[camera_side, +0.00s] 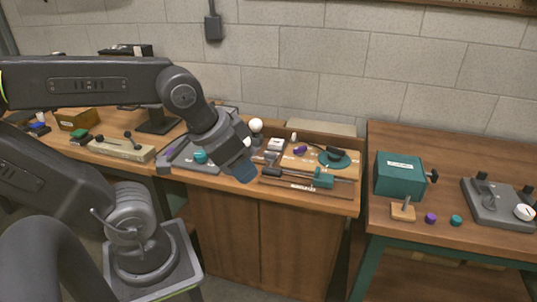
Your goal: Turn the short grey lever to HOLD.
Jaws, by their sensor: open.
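I cannot tell for sure which part is the short grey lever, and no HOLD mark is readable. A small grey upright piece (270,158) stands at the left edge of the wooden tray. A light block with dark ball-ended levers (122,148) lies on the left bench. A grey panel (208,166) with a teal knob sits on the middle bench, partly hidden by my arm. My gripper (244,172) is open, pointing down over the front of the middle bench between that panel and the tray. Its fingers are small and hard to make out.
The wooden tray (329,191) holds a teal clamp, rods and a teal disc. On the right bench are a teal box (400,177), a small wooden block (403,212), purple and teal knobs, and a grey base (492,205). The right bench's back is clear.

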